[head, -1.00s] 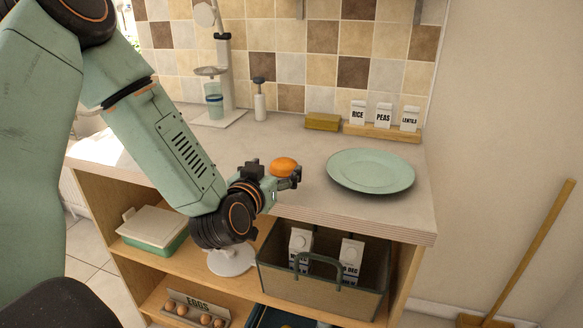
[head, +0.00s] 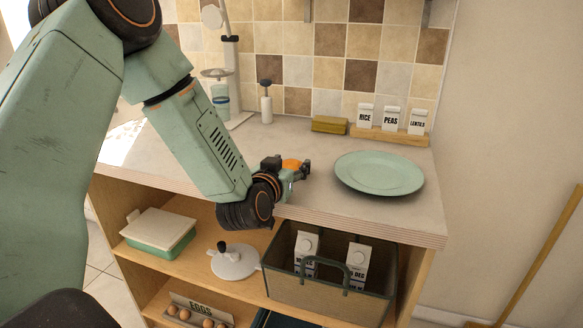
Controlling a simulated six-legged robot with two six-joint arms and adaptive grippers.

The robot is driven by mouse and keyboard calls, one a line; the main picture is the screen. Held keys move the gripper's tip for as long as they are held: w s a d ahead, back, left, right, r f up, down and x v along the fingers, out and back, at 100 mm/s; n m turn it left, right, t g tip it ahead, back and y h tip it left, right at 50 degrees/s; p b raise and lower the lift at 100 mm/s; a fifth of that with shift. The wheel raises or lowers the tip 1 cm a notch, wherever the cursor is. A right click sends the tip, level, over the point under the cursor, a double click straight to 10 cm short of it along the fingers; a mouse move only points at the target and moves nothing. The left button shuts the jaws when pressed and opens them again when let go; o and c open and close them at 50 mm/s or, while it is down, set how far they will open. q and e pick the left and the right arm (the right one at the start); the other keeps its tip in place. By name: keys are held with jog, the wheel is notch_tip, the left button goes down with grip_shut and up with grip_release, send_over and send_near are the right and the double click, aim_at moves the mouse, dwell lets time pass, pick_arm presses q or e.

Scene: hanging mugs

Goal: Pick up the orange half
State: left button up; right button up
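The orange half (head: 291,164) sits on the countertop near its front edge, left of the green plate (head: 379,174). Only its upper part shows; my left gripper hides the rest. My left gripper (head: 289,166) is at the orange half, with one finger on its left and the other on its right. The fingers are apart around it; whether they touch it I cannot tell. My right gripper is not in the head view.
A soap bottle (head: 266,105), a yellow sponge (head: 329,125) and a rack of RICE, PEAS and LENTILS packets (head: 390,134) stand along the tiled wall. A carton basket (head: 325,290) sits on the shelf below. The counter between gripper and wall is clear.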

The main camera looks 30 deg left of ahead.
pick_arm(q)
jog(key=c, duration=0.8)
